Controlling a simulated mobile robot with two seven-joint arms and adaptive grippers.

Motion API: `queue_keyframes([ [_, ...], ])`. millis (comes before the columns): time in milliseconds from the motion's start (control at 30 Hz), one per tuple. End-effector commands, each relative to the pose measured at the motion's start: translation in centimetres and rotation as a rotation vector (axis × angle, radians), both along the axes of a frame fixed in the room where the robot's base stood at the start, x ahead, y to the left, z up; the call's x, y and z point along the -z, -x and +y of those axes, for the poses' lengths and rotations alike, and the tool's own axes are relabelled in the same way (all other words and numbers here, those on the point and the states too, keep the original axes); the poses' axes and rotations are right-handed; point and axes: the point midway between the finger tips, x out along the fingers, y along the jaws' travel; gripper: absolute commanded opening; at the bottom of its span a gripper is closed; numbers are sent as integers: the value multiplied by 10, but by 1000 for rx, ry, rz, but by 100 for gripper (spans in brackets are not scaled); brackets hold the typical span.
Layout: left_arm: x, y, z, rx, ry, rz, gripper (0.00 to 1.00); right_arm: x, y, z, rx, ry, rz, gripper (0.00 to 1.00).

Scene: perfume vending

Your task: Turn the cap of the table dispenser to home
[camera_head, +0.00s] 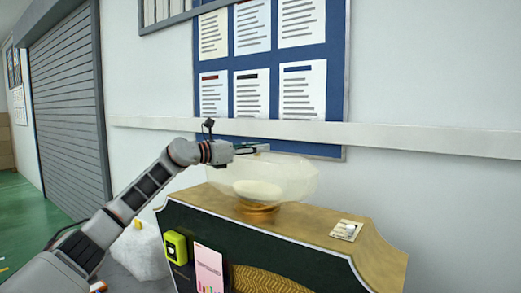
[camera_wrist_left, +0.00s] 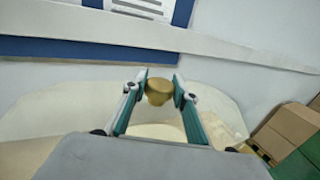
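The table dispenser (camera_head: 300,182) is a wide, translucent, faceted vessel on a gold foot (camera_head: 258,208), standing on the wooden top of a dark cabinet. Its gold cap (camera_wrist_left: 158,91) shows in the left wrist view; in the head view I cannot make it out behind my gripper. My left gripper (camera_head: 262,148) reaches in level from the left, just above the vessel. In the left wrist view its two teal fingers (camera_wrist_left: 160,84) are apart, one on each side of the cap, with narrow gaps at the tips. Contact is not clear. My right gripper is out of view.
The cabinet top (camera_head: 375,262) holds a small pale plate with a white knob (camera_head: 346,229) at the right. A yellow-green box (camera_head: 176,248) and a pink card (camera_head: 208,268) are on its front. A wall rail (camera_head: 400,138) runs close behind. Cardboard boxes (camera_wrist_left: 285,132) stand at the right.

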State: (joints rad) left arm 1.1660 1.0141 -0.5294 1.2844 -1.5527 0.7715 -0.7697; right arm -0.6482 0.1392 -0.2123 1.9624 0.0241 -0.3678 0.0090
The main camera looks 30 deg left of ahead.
Motion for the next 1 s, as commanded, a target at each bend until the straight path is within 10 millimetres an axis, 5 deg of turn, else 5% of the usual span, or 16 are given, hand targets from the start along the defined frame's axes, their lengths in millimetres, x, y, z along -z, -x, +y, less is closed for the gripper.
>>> queue_keyframes([
  [500,1,6,4,-2,-1,2,45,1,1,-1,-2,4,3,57],
  [1000,3,85,39,-4,-4,5,45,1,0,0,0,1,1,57],
])
